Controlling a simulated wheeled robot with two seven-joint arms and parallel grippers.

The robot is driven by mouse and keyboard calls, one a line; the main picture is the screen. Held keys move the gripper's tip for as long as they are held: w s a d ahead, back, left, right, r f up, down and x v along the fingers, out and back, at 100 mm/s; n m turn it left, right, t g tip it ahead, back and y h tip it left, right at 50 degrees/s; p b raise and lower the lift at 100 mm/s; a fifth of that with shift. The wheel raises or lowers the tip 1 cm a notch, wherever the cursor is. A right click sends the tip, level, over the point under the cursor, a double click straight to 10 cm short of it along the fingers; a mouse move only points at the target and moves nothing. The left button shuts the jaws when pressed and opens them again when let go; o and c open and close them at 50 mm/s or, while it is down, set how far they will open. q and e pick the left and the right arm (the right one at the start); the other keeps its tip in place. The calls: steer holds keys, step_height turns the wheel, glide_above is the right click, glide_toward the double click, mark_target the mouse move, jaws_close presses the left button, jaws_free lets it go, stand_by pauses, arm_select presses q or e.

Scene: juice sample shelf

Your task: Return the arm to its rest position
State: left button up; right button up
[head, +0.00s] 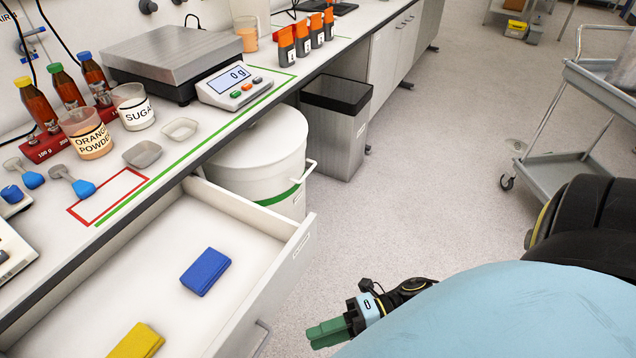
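My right gripper (328,333) is at the bottom middle of the head view, with green fingers on a pale blue and black wrist. It hangs over the bare floor, to the right of the open drawer and apart from it. Its fingers lie close together with nothing seen between them. Part of my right arm is hidden behind my pale blue body. My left gripper is out of view.
The open drawer (232,215) juts out from the bench and holds a blue block (205,271) and a yellow block (137,342). A white bucket (262,165) and a grey bin (335,125) stand under the bench. A cart (560,180) stands at right. The middle floor is clear.

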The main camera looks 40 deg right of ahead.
stand_by(0.3)
steer(key=w+d+f+m+t+h, duration=0.1)
steer(key=d+f+m+t+h, duration=0.1)
steer(key=d+f+m+h, duration=0.7)
steer(key=w+d+f+m+t+h, duration=0.1)
steer(key=d+f+m+h, duration=0.2)
steer(key=f+m, duration=0.65)
steer(key=s+a+f+m+g+h, duration=0.2)
steer(key=s+f+m+g, duration=0.6)
steer(key=s+f, duration=0.9)
steer(key=s+h, duration=0.1)
steer(key=s, duration=0.3)
steer(key=shift+a+g, duration=0.3)
steer(key=shift+a, duration=0.05)
